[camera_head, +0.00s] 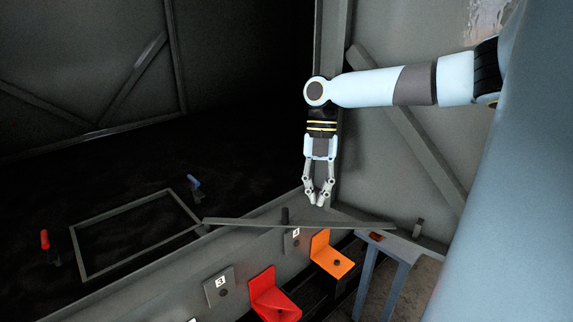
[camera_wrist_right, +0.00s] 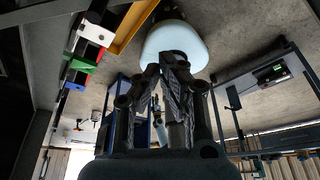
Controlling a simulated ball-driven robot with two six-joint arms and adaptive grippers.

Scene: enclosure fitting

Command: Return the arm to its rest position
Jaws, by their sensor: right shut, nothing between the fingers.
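My right arm (camera_head: 375,88) comes in from the right in the head view, with its forearm roughly level and its hand hanging down. My right gripper (camera_head: 321,204) points downward, shut and empty, in front of the grey wall and above the row of numbered plates. In the right wrist view the two dark fingers (camera_wrist_right: 174,62) meet at their tips with nothing between them. My left gripper is not in view.
A thin grey bar (camera_head: 300,224) crosses under the fingertips. A small table (camera_head: 398,250) stands at right. A rectangular frame (camera_head: 80,250) lies left.

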